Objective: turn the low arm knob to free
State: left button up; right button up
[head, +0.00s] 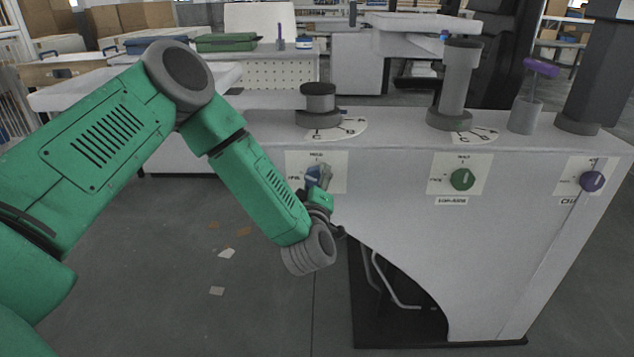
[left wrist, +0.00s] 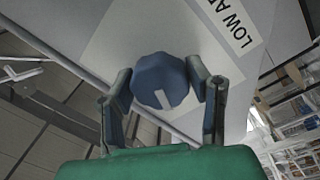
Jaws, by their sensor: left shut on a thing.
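The low arm knob is blue and faceted, on a white plate (head: 336,162) at the left of the grey console's front. In the head view the knob (head: 312,174) is partly covered by my left gripper (head: 320,178). In the left wrist view the knob (left wrist: 160,80) sits between my two fingers (left wrist: 160,77), which are closed on its sides. A white pointer mark on the knob points toward the bottom of that view, slightly right. A label beginning "LOW A" (left wrist: 240,28) is beside the plate. Small print left of the knob looks like "FREE". My right gripper is not in view.
The grey console (head: 420,240) also carries a green knob (head: 462,179) and a purple knob (head: 592,181). Grey columns (head: 460,85) and a purple-topped lever (head: 541,68) stand on its top. Open floor lies left of the console. Benches stand behind.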

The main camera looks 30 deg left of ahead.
pick_arm(q)
jog(key=n, duration=0.2)
jog(key=n+b, duration=0.1)
jog(key=n, duration=0.2)
jog(key=shift+s+f, duration=0.15)
jog(key=shift+f, duration=0.25)
jog(key=shift+n, duration=0.3)
jog(key=o, duration=1.2)
jog(key=shift+c, duration=0.2)
jog(key=shift+r+y, duration=0.15)
jog(key=shift+y, duration=0.25)
jog(key=shift+r, duration=0.1)
jog(key=v, duration=1.2)
